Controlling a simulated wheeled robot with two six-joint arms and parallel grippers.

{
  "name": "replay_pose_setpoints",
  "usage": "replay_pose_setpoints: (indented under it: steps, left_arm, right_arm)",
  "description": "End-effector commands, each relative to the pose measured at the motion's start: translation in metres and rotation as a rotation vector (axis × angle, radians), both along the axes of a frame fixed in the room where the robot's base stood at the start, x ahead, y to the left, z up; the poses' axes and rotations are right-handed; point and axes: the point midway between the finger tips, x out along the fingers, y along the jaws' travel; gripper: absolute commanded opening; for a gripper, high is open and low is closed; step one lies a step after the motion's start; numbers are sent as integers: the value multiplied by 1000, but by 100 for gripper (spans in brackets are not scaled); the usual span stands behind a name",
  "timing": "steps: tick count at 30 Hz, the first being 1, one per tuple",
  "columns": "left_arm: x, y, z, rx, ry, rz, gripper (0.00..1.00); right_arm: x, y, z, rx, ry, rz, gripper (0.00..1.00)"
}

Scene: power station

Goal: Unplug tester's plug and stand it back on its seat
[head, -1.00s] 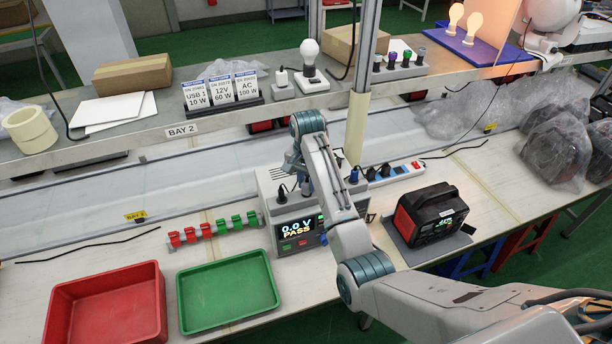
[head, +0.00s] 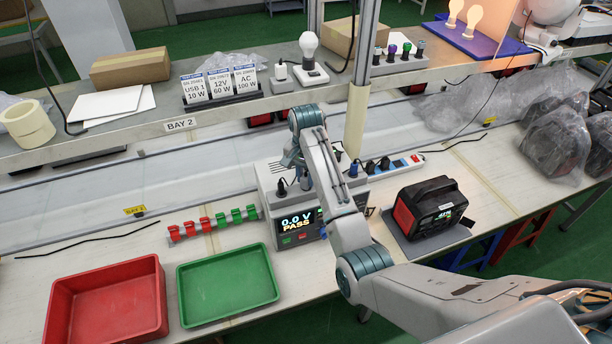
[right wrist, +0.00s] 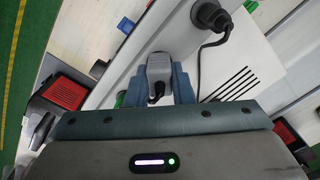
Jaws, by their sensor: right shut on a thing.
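The tester (head: 270,219) is a grey box on the bench; its screen reads 0.0 V and PASS. A black plug (head: 282,187) with a cable stands on its top at the left; a black round plug (right wrist: 210,15) shows in the right wrist view. My right gripper (head: 292,160) is over the tester's top, behind my own arm. In the right wrist view its blue fingers are shut on a grey plug (right wrist: 158,68) with a black cable. I cannot tell whether this plug is in a socket. A blue plug (head: 353,168) stands at the tester's right end. My left gripper is out of view.
A power station (head: 432,207) with red sides stands right of the tester, and a power strip (head: 404,163) lies behind. A red tray (head: 75,320), a green tray (head: 228,289) and red and green clips (head: 205,224) are to the left. A shelf overhangs behind.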

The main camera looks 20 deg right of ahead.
Motion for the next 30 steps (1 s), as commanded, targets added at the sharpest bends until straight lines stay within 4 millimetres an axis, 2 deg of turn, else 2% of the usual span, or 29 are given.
replay_pose_setpoints:
  steps: [11, 12, 15, 16, 25, 30]
  left_arm:
    - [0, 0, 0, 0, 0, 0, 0]
    - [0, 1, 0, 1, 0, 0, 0]
    - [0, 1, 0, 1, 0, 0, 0]
    - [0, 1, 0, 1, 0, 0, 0]
    - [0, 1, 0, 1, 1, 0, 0]
    - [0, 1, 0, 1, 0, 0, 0]
  right_arm:
    - [0, 0, -2, 0, 0, 0, 0]
    - [0, 0, -3, 0, 0, 0, 23]
    - [0, 0, -3, 0, 0, 0, 43]
    - [0, 0, -3, 0, 0, 0, 47]
    - [1, 0, -1, -1, -1, 0, 47]
    - [10, -2, 17, -1, -2, 3, 47]
